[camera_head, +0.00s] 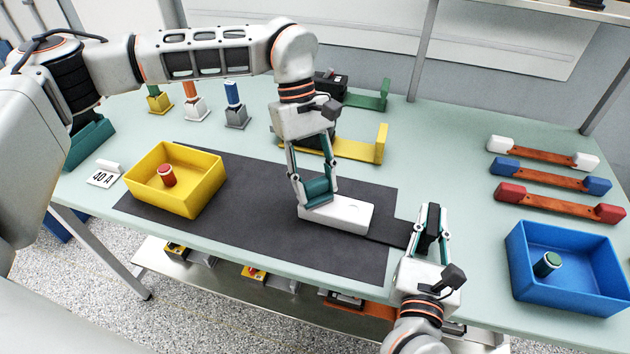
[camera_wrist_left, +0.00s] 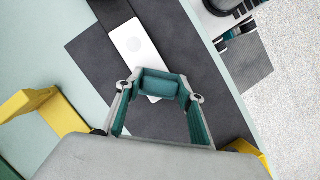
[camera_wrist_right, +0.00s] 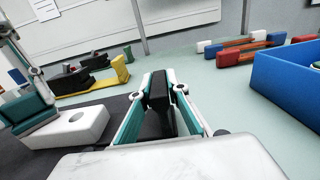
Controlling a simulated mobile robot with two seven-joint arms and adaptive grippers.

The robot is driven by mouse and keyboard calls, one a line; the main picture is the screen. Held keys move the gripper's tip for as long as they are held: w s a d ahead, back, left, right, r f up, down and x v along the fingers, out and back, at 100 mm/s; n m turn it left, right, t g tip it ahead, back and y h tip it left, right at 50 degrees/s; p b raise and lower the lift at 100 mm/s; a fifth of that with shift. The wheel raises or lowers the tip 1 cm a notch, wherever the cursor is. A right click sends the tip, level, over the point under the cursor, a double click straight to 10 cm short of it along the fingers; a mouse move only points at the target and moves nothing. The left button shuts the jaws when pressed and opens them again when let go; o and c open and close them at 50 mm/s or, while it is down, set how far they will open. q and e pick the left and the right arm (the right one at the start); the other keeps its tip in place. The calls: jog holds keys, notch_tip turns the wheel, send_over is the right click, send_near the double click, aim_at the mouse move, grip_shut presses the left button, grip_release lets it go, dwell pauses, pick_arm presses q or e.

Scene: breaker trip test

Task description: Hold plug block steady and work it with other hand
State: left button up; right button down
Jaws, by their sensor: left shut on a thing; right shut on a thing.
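The plug block, which I take to be the white block (camera_head: 352,216) with a round recess on top, lies flat on the dark mat. It also shows in the left wrist view (camera_wrist_left: 130,38) and the right wrist view (camera_wrist_right: 80,127). My left gripper (camera_head: 318,190) is shut on a teal part at the block's left end, spanning the fingertips (camera_wrist_left: 160,85); their exact contact is hard to see. My right gripper (camera_head: 432,232) is shut on an upright black piece (camera_wrist_right: 158,92), right of the block and apart from it. The black piece's lower end is hidden.
A yellow bin (camera_head: 207,190) with a red cylinder (camera_head: 167,175) stands left, beside a "40 A" card (camera_head: 103,176). Coloured bars (camera_head: 545,153) and a yellow bracket (camera_head: 362,148) lie behind.

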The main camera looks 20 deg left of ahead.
pick_arm(q)
jog(key=shift+s+d, duration=0.15)
jog(key=shift+d, duration=2.2)
jog(key=shift+s+d, duration=0.1)
jog(key=shift+d, duration=2.25)
notch_tip(320, 180, up, 8)
pick_arm(e)
jog(key=c, duration=1.9)
grip_release()
jog(key=shift+s, duration=0.1)
jog(key=s, duration=1.1)
jog(key=shift+s+a, duration=0.25)
jog(key=shift+s, duration=0.15)
